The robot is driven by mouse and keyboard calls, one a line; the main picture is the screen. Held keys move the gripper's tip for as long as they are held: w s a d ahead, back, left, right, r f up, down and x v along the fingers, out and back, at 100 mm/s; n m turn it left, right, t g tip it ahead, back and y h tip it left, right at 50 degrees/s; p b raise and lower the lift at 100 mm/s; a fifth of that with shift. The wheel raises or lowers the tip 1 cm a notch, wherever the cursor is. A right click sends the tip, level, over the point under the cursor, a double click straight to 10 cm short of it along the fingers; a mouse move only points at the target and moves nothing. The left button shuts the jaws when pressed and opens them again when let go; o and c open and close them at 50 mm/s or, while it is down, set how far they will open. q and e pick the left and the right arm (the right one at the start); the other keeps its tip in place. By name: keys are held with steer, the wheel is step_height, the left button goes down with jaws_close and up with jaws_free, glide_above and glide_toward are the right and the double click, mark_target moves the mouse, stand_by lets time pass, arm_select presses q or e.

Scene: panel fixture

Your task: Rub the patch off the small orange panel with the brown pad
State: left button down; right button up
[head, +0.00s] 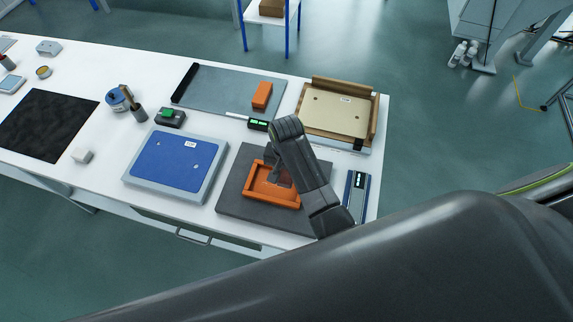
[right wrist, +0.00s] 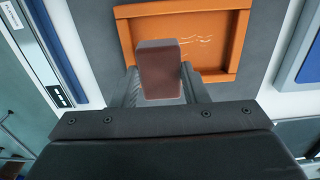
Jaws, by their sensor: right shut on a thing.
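The small orange panel (head: 270,201) is a shallow tray-like piece with raised edges, lying on a dark grey mat (head: 234,200) near the table's front edge. In the right wrist view, the orange panel (right wrist: 238,43) has thin pale, wavy streaks (right wrist: 196,44) on its inner face. My right gripper (head: 277,166) is over the panel and shut on the brown pad (right wrist: 160,72). The pad overlaps the panel's near edge in the wrist view; I cannot tell whether it touches the surface. The arm hides part of the panel in the head view. My left gripper is not in view.
A blue panel (head: 172,158) in a grey frame lies left of the mat. A beige panel (head: 335,110) in a wooden frame stands behind right. A blue-grey device (head: 356,195) lies right of the mat. An orange block (head: 262,94) rests on a grey sheet (head: 215,92) behind.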

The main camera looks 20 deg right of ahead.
steer(key=shift+f, duration=1.45)
steer(key=shift+f+b, duration=0.7)
steer(key=shift+f, duration=0.55)
steer(key=shift+f, duration=0.25)
steer(key=shift+w+a, duration=0.1)
steer(key=shift+w+a, duration=0.3)
steer(key=shift+a, duration=0.1)
steer(key=shift+w+a+f, duration=0.1)
steer(key=shift+w+a, duration=0.2)
steer(key=shift+a, duration=0.35)
steer(key=shift+w+a, duration=0.45)
steer(key=shift+a, duration=0.2)
steer(key=shift+a+b, duration=0.1)
steer(key=shift+b, duration=0.2)
